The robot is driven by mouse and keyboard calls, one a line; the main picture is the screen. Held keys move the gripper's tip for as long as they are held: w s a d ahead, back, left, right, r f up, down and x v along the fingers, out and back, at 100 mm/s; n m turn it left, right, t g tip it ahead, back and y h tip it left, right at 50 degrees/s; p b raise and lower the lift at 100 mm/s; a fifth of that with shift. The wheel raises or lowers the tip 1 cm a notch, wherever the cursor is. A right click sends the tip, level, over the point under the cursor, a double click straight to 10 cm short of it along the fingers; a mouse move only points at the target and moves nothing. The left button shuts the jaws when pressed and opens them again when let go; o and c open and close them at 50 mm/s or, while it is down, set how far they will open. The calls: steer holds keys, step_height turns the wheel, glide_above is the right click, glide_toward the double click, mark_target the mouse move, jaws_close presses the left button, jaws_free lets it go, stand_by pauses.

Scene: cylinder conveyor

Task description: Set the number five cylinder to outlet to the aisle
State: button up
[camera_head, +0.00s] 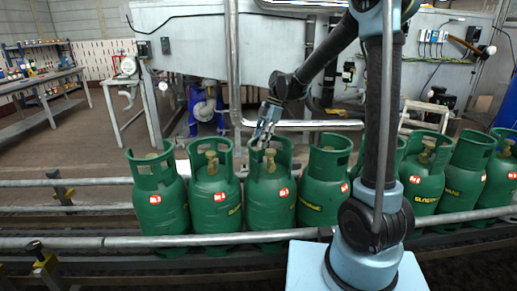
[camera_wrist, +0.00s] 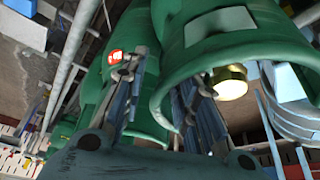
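Several green gas cylinders stand upright in a row on the conveyor; no readable numbers tell which is number five. My gripper (camera_head: 267,134) is at the top collar of the third cylinder from the left (camera_head: 270,200). In the wrist view my gripper (camera_wrist: 168,75) has its fingers apart, with the rim of a green collar (camera_wrist: 222,55) between them: one finger outside, one on the inner side. Whether they touch the rim is unclear. A brass valve (camera_wrist: 230,82) shows inside that collar. The direction of its outlet cannot be made out.
Neighbouring cylinders stand close on both sides, including the second from the left (camera_head: 214,200) and the fourth (camera_head: 322,190). A front rail (camera_head: 130,241) and a back rail (camera_head: 80,182) run along the row. A workbench (camera_head: 40,100) stands at the far left.

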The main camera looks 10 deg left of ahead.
steer(key=shift+x, duration=1.75)
steer(key=shift+c, duration=0.4)
jaws_close()
